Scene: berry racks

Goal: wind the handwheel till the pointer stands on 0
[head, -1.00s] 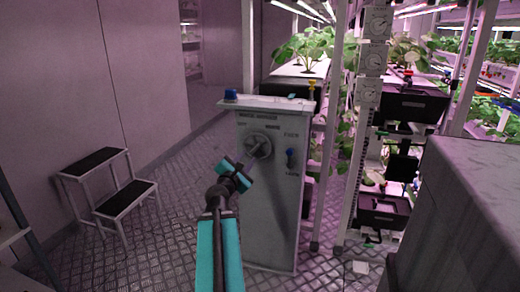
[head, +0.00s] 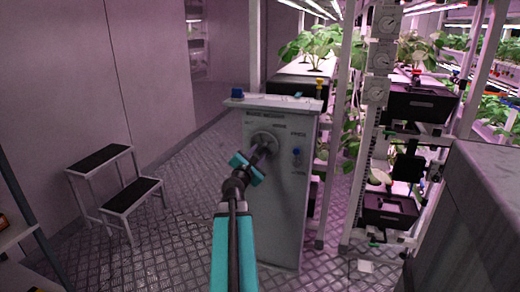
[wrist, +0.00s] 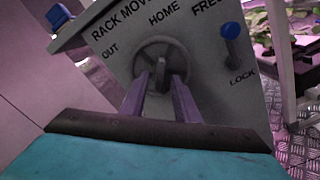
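The grey handwheel (head: 264,141) is on the front of a grey cabinet (head: 275,200); it also shows in the wrist view (wrist: 150,50), with a raised knob or handle at its middle. The words OUT and HOME stand above it. My gripper (head: 263,150) is right in front of the wheel. In the wrist view its two purple fingers (wrist: 163,85) reach toward the wheel's middle with a gap between them. I cannot tell whether they touch the raised part. No pointer or 0 mark can be made out at the wheel; the pointer is too small or hidden.
A blue lever (wrist: 231,40) marked FREE and LOCK is right of the wheel. Several round gauges (head: 380,58) hang on the rack post; their readings are too small. A step stool (head: 125,190) stands left. A grey block (head: 470,220) stands right.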

